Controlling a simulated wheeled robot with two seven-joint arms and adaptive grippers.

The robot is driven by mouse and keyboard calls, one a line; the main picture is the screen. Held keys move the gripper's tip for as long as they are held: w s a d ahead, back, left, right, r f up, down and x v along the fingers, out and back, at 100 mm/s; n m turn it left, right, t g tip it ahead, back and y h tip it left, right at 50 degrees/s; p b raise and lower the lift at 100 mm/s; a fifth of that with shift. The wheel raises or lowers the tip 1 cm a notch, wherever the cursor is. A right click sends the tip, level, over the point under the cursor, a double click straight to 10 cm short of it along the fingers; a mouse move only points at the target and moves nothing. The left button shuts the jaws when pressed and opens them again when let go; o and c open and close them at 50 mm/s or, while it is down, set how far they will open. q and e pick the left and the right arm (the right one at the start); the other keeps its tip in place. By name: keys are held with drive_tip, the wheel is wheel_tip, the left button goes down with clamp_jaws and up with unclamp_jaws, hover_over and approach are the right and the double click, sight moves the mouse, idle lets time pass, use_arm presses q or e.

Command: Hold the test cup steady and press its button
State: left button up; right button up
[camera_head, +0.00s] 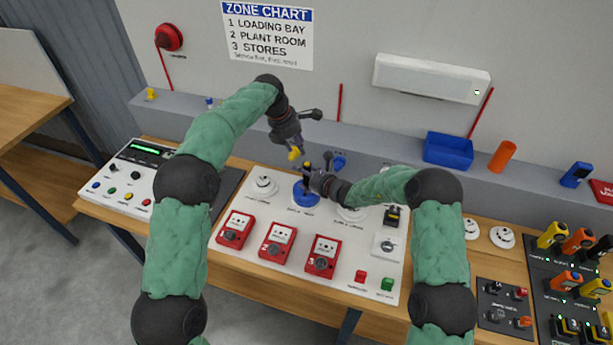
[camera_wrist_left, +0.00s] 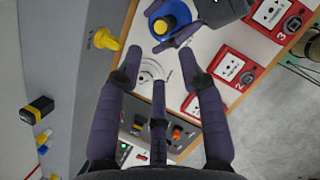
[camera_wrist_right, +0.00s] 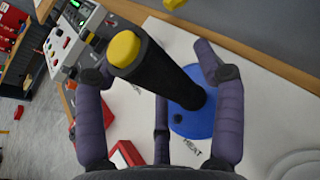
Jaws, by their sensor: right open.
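The test cup has a blue round base (camera_head: 306,196) on the white panel, a black post and a yellow button (camera_head: 307,165) on top. In the right wrist view, the black post (camera_wrist_right: 168,78) rises from the blue base (camera_wrist_right: 196,118) towards the camera, with the yellow button (camera_wrist_right: 124,49) uppermost. My right gripper (camera_head: 316,178) is open, its fingers on either side of the post; contact cannot be told. My left gripper (camera_head: 303,131) is open and empty, above and behind the cup. In the left wrist view, the button (camera_wrist_left: 163,24) lies beyond the fingertips.
White detector bases (camera_head: 264,185) flank the cup. Three red call points (camera_head: 277,243) stand in front. A grey ledge (camera_head: 240,120) behind carries a yellow piece (camera_head: 293,153) and a blue tray (camera_head: 448,150). A control box (camera_head: 130,180) stands left; a dark tool rack (camera_head: 565,280) lies right.

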clamp_jaws()
use_arm(q)
clamp_jaws()
idle(1.0)
